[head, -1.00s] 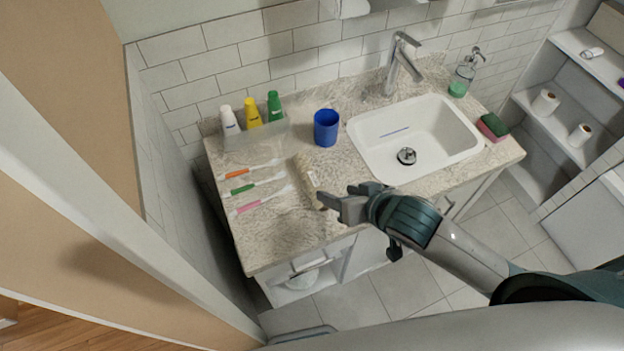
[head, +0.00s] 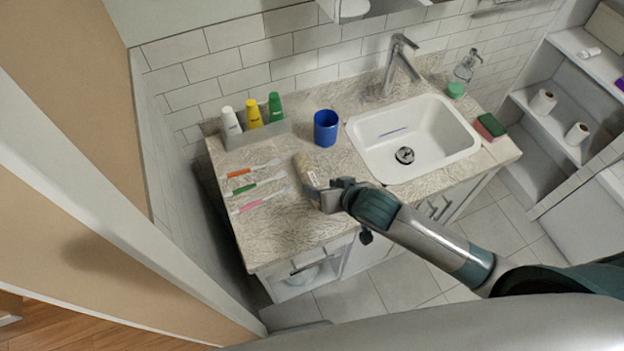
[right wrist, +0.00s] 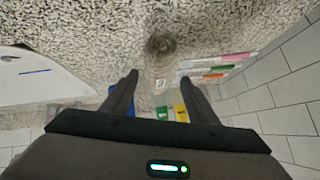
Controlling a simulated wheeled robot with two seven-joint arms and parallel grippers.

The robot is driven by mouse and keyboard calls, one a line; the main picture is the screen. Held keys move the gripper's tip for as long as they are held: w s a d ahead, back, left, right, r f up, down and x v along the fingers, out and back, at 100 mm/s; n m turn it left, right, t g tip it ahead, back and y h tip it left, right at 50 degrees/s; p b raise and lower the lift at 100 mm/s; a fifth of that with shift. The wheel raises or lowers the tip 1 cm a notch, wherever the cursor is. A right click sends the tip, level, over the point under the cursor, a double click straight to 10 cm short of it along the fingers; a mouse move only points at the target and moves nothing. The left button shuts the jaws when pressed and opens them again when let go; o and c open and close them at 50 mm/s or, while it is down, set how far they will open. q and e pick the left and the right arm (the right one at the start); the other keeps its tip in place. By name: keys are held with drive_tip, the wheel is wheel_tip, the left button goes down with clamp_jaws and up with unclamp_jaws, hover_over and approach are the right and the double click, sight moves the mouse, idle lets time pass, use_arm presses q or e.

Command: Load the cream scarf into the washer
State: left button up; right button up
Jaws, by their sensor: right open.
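No washer can be made out clearly. My left gripper is not in view.
The sink (head: 420,140) is to the right. The front left counter is clear. Shelves (head: 560,120) stand at the far right.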

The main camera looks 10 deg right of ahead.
sight(317, 181)
drive_tip(key=shift+w+a+f+p, duration=0.1)
drive_tip(key=shift+w+f+p, duration=0.25)
drive_tip(key=shift+w+p, duration=0.45)
drive_tip(key=shift+p+x, duration=0.4)
drive_tip(key=shift+x, duration=1.4)
drive_tip(key=shift+c, duration=0.6)
drive_tip(key=c, duration=0.8)
